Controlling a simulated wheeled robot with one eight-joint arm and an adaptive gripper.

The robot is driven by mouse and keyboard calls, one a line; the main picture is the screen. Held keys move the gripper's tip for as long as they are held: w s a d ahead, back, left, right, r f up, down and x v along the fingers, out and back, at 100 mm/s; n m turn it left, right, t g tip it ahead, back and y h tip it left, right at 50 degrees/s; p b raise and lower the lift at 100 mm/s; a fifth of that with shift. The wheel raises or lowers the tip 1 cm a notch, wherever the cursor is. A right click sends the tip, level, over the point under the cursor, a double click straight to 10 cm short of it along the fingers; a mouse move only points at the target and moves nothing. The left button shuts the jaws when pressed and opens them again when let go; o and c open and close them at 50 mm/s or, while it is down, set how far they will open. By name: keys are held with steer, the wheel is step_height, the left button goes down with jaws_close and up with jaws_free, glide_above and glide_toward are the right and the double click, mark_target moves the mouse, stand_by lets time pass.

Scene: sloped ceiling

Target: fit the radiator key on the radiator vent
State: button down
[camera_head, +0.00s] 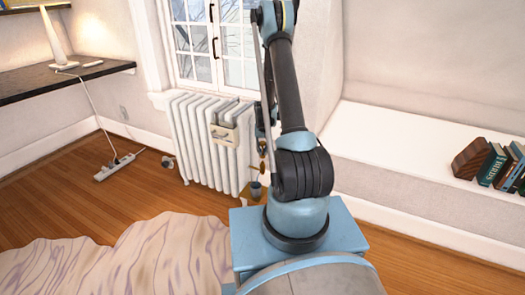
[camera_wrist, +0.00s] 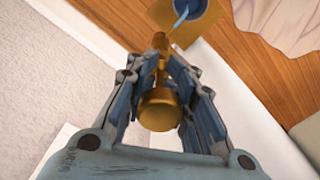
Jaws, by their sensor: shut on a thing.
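My gripper (camera_wrist: 163,68) is shut on a brass key (camera_wrist: 159,108) with a thick round end and a narrower shaft. The key's round end faces the wrist camera, and its shaft points away between the fingers. In the head view my gripper (camera_head: 262,146) hangs beside my arm, just right of the white radiator (camera_head: 205,148), with a small brass part (camera_head: 262,167) below it. The radiator stands under the window. I cannot make out its vent; my arm hides part of that side.
A small blue cup (camera_head: 256,190) stands on a tan board below my gripper; the cup also shows in the wrist view (camera_wrist: 190,8). A cream box (camera_head: 224,132) hangs on the radiator. A white window seat (camera_head: 410,150) is at right, a rumpled rug (camera_head: 130,262) at front left.

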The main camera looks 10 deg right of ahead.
steer(key=shift+f, duration=1.85)
steer(key=shift+f, duration=0.15)
steer(key=c, duration=1.2)
jaws_free()
steer(key=shift+c, duration=0.2)
